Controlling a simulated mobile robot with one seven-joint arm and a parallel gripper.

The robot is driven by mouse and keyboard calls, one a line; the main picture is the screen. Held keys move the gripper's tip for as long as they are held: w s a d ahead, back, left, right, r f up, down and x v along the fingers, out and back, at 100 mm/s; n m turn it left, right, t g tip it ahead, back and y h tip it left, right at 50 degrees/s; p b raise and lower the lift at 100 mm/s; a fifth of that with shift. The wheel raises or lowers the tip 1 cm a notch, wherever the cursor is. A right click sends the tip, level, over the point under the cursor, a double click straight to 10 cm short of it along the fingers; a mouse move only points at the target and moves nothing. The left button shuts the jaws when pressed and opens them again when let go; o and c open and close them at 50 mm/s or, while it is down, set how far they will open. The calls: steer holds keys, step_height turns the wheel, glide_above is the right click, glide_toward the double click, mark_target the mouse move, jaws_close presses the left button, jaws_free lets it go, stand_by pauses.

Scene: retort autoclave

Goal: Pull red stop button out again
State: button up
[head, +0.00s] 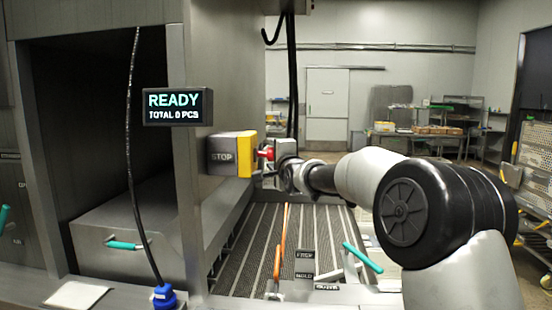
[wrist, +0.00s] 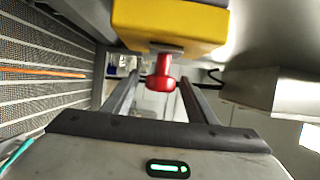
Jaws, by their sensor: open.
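The red stop button (head: 266,153) sticks out from the right face of a yellow box (head: 246,154) whose grey side is marked STOP. In the wrist view the red button (wrist: 161,78) shows its stem and wider head below the yellow box (wrist: 172,25). My gripper (head: 269,172) is at the button in the head view, its fingers partly hidden there. In the wrist view my gripper (wrist: 161,80) is open, with one finger on each side of the button. A gap shows between the button and each finger; I cannot tell the depth exactly.
A display (head: 178,107) reads READY, TOTAL 0 PCS. A black cable (head: 128,130) hangs down to a blue plug (head: 164,297). A slatted bed (head: 310,230) with an orange rod (head: 280,240) lies below my arm. In the wrist view a grey box (wrist: 275,75) stands at right.

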steer(key=v, duration=1.7)
steer(key=shift+s, duration=0.15)
